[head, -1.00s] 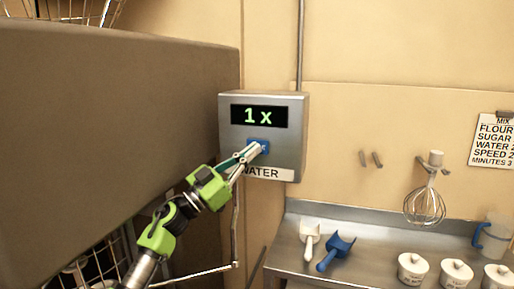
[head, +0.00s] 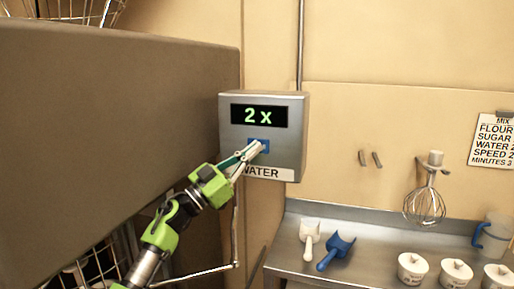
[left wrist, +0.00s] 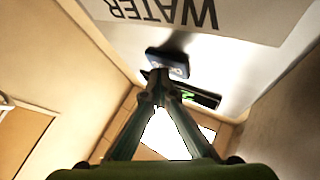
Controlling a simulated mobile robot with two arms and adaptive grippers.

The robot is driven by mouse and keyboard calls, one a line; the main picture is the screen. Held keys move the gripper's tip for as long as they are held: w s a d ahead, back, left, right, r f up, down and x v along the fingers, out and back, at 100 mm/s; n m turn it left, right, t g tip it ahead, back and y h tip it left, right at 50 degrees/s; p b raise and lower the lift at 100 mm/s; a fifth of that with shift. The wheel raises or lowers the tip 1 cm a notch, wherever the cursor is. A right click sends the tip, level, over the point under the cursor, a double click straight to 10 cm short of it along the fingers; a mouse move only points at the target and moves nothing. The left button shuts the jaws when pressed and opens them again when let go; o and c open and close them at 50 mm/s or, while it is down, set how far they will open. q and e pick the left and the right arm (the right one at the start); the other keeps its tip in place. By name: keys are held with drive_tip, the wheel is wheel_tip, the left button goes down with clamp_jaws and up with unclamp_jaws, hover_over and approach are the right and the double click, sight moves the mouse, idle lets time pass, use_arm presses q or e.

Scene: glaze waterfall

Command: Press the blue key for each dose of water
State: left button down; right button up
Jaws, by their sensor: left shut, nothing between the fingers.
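The water dispenser (head: 292,142) is a grey metal box on the wall, labelled WATER. Its dark display (head: 256,115) reads "2 x" in green. The blue key (head: 265,146) sits below the display, partly hidden by my fingertips. My left gripper (head: 255,150) is shut and empty, its tips at the key's lower left. In the left wrist view the blue key (left wrist: 167,60) lies just beyond the shut fingertips (left wrist: 158,84); I cannot tell whether they touch it. My right gripper is not in view.
A brown bulky cabinet (head: 110,120) fills the left. A whisk (head: 425,200) hangs above. A note (head: 492,140) reads "WATER 2".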

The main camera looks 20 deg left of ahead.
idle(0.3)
use_arm(q)
drive_tip(key=shift+s+p, duration=0.75)
drive_tip(key=shift+s, duration=0.15)
drive_tip(key=s+p, duration=0.3)
drive_tip(key=s, duration=0.2)
drive_tip(key=shift+a, duration=0.1)
idle(2.4)
